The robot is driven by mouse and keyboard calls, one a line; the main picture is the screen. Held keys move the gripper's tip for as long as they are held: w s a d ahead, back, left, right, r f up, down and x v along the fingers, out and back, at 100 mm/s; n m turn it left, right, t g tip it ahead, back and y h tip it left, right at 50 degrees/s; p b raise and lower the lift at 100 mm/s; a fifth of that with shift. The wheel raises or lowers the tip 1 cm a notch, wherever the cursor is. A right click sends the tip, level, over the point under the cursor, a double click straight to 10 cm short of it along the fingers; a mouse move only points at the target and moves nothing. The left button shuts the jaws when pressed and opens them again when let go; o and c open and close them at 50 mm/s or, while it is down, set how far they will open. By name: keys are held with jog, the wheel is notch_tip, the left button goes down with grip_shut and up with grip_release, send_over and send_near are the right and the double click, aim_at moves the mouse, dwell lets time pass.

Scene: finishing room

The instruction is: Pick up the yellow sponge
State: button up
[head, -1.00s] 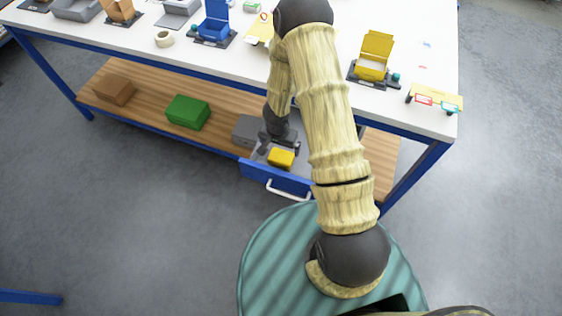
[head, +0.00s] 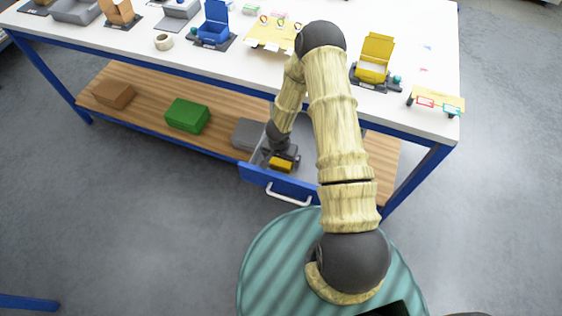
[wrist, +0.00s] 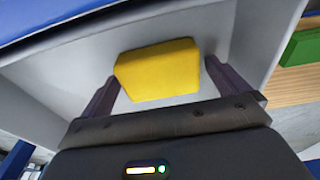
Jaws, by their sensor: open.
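The yellow sponge (head: 281,165) lies in the open drawer (head: 252,172) under the workbench, partly hidden by my gripper in the head view. In the wrist view the sponge (wrist: 158,70) lies on the pale drawer floor. My gripper (head: 283,163) is inside the drawer, just over the sponge. In the wrist view my gripper (wrist: 160,75) is open, with one finger on each side of the sponge. A gap shows between the sponge and each finger.
The drawer's blue front with a white handle (head: 288,198) faces me. A green box (head: 187,115), a brown box (head: 114,94) and a grey box (head: 248,134) stand on the wooden shelf. The white bench top (head: 270,75) above holds several small boxes and a tape roll (head: 163,42).

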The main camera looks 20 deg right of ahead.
jog(key=shift+f, duration=0.2)
dwell(0.4)
jog(key=c, duration=0.9)
jog(key=shift+r, duration=0.1)
notch_tip(320, 180, up, 10)
jog(key=p, duration=0.3)
